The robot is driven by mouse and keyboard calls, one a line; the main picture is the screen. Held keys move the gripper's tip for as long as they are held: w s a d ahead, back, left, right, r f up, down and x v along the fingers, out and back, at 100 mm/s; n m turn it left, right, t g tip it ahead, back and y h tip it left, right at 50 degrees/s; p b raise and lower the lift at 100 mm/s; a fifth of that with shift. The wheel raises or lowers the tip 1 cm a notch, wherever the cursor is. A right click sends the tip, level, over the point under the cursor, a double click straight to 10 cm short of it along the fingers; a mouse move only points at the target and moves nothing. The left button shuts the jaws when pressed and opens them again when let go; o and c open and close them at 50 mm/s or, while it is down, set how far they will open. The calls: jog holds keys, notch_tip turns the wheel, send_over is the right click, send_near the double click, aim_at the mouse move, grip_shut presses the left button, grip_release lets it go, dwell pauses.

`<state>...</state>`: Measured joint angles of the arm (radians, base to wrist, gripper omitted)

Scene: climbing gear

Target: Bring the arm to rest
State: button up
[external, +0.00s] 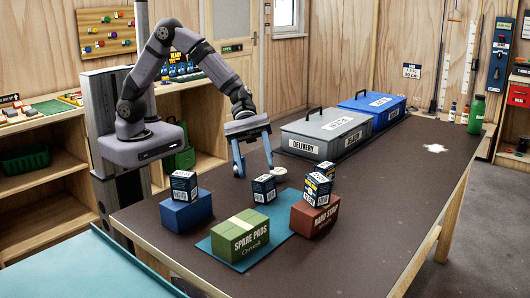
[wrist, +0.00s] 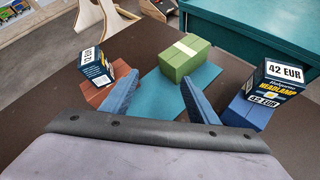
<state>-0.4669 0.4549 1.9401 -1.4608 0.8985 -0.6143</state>
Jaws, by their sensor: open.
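My gripper (external: 255,155) is open and empty above the dark table (external: 390,185), pointing down. Its two blue fingers also show in the wrist view (wrist: 162,95), apart with nothing between them. In the external view the fingertips are behind a small dark box (external: 263,189). Whether they touch anything below is hard to tell. My arm reaches up from its base and bends down over the table.
A green box (external: 240,235) stands on a teal mat (external: 285,242). Blue (external: 186,212) and red-brown (external: 314,218) boxes carry small dark boxes. A grey delivery case (external: 326,132), a blue case (external: 372,106) and a green bottle (external: 477,115) stand further back.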

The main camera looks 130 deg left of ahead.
jog(key=s+d+f+m+g+y+p, duration=0.15)
jog(key=s+d+m+g, duration=0.25)
jog(key=s+m, duration=0.55)
jog(key=s+d+f+m+g+y+p, duration=0.1)
jog(key=s+d+m+g+y+p, duration=0.15)
jog(key=s+d+m+g, duration=0.7)
jog(key=s+a+m+t+y+p, duration=0.1)
jog(key=s+a+m+t+y, duration=0.2)
jog(key=s+a+m, duration=0.3)
jog(key=s+a+t, duration=0.1)
jog(key=s+a, duration=0.2)
jog(key=s, duration=0.2)
jog(key=shift+r, duration=0.35)
